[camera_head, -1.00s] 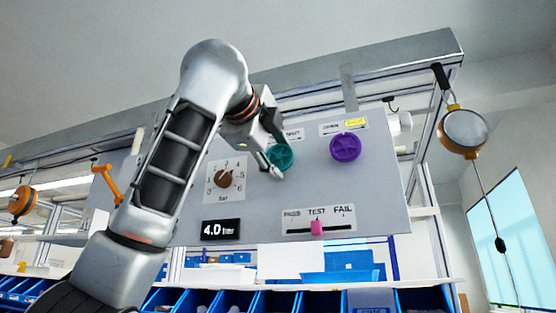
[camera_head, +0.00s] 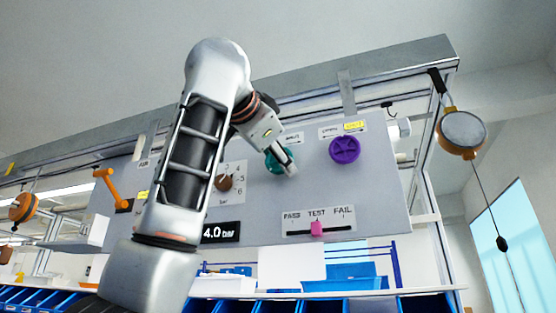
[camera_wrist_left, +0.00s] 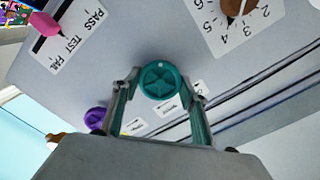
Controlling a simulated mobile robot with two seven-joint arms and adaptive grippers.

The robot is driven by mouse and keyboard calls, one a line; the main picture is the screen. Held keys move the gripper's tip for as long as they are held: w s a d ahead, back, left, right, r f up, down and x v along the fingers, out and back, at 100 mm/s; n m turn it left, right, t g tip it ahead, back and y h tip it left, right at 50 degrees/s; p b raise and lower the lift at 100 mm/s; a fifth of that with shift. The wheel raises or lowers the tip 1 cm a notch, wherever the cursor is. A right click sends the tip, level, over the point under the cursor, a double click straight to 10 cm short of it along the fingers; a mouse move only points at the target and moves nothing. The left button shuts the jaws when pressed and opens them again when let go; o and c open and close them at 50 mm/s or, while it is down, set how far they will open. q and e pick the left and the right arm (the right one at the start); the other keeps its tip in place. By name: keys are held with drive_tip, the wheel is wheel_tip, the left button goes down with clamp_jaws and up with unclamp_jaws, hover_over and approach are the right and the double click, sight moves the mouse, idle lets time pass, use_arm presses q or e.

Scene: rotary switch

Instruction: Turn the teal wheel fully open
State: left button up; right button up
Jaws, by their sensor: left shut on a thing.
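The teal wheel (camera_head: 273,161) is on the grey upright panel, left of the purple wheel. My left gripper (camera_head: 282,160) reaches it from the left and partly hides it in the head view. In the left wrist view the round teal wheel (camera_wrist_left: 163,80) shows a raised cross-shaped face and a small pale dot near its rim. My left gripper's fingers (camera_wrist_left: 164,77) stand on either side of it and are closed on its rim. My right gripper is in neither view.
The panel (camera_head: 370,205) also carries a purple wheel (camera_head: 344,150), a brown knob (camera_head: 224,183) partly behind my arm, a pink slider (camera_head: 316,229) at TEST, and an orange lever (camera_head: 107,186). Blue bins line the bottom.

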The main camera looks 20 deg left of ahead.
use_arm(q)
drive_tip(key=n, duration=0.7)
drive_tip(key=shift+w+f, duration=0.1)
drive_tip(key=shift+f, duration=0.05)
drive_tip(key=shift+n, duration=0.4)
drive_tip(key=o, duration=1.1)
